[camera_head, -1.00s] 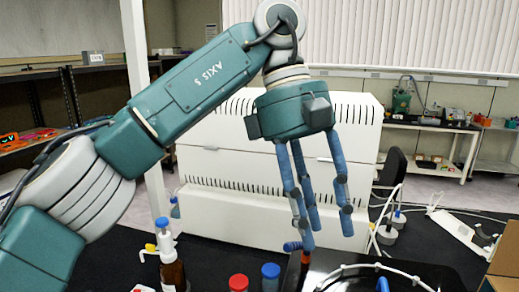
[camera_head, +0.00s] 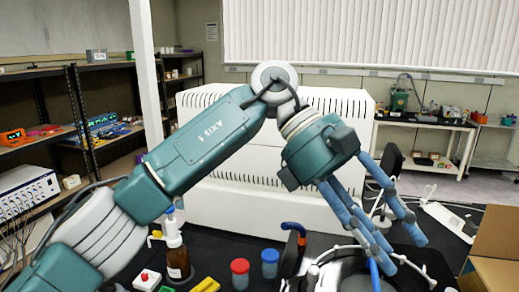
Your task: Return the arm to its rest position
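My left arm (camera_head: 200,135) comes in from the lower left, bends at a high elbow and slopes down to the right. Its gripper (camera_head: 402,250) has long blue jointed fingers, spread apart, with nothing seen held between them. The fingers point down and right, over the black bench and in front of the white machine (camera_head: 250,212). The fingertips overlap, in the picture, the right side of a ring-shaped apparatus with white fittings (camera_head: 345,262); whether they touch it I cannot tell. My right gripper is not in view.
A brown pump bottle (camera_head: 176,258), a red-capped container (camera_head: 240,274) and a blue-capped one (camera_head: 270,264) stand on the bench. An orange-and-blue tube end (camera_head: 294,229) rises beside the apparatus. A cardboard box (camera_head: 492,250) is at right. Shelves (camera_head: 100,120) line the left.

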